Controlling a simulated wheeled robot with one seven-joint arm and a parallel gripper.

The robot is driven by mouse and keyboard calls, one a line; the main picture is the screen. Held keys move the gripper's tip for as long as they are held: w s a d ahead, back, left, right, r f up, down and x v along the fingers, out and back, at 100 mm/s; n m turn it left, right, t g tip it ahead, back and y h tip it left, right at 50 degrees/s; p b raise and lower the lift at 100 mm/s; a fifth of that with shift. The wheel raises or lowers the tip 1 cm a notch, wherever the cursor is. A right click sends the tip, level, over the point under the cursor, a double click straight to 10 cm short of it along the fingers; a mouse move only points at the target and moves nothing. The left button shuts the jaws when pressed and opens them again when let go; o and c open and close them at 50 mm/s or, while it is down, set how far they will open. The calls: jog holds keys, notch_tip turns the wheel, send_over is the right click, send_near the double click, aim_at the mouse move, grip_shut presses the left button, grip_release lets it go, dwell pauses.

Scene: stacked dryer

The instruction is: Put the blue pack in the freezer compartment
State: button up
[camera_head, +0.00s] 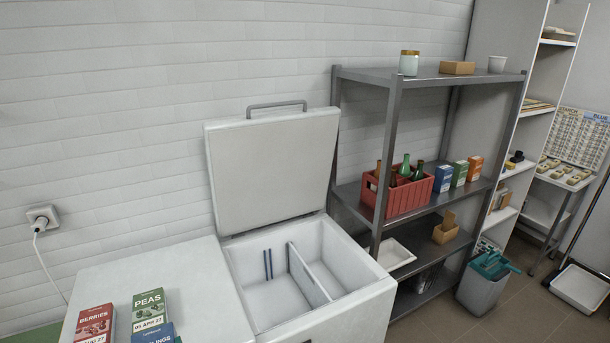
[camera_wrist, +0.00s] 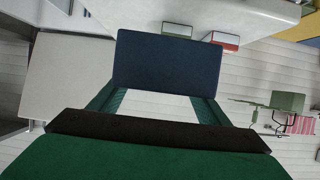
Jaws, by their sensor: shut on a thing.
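The blue pack (camera_head: 160,333) shows only its top part at the bottom edge of the head view, in front of the green peas pack. In the wrist view, the dark blue pack (camera_wrist: 168,62) sits between the green fingers of my gripper (camera_wrist: 162,95), which is shut on it. I cannot tell whether the pack touches a surface below. The freezer (camera_head: 365,303) stands with its lid (camera_head: 270,165) raised. Its inside is split by an upright white divider (camera_head: 309,275) into a wider left compartment (camera_head: 272,296) and a narrower right one (camera_head: 335,265). Both look empty.
A metal shelf rack (camera_head: 392,120) with a red bottle crate (camera_head: 398,196) stands close on the right.

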jog(key=shift+s+d+f, duration=0.3)
jog(key=shift+s+f, duration=0.1)
jog(key=shift+s, duration=0.15)
jog(key=w+d+f+m+t+h, duration=0.1)
jog(key=w+d+f+m+h, duration=0.2)
jog(key=d+f, duration=1.3)
jog(key=w+d+f+m+t+h, duration=0.1)
jog(key=w+d+f+m+h, duration=0.2)
jog(key=d+f, duration=1.4)
notch_tip(320, 180, down, 5)
jog(key=shift+w+r+h, duration=0.2)
jog(key=shift+w+h, duration=0.4)
jog(key=shift+w, duration=0.05)
jog(key=shift+d, duration=0.1)
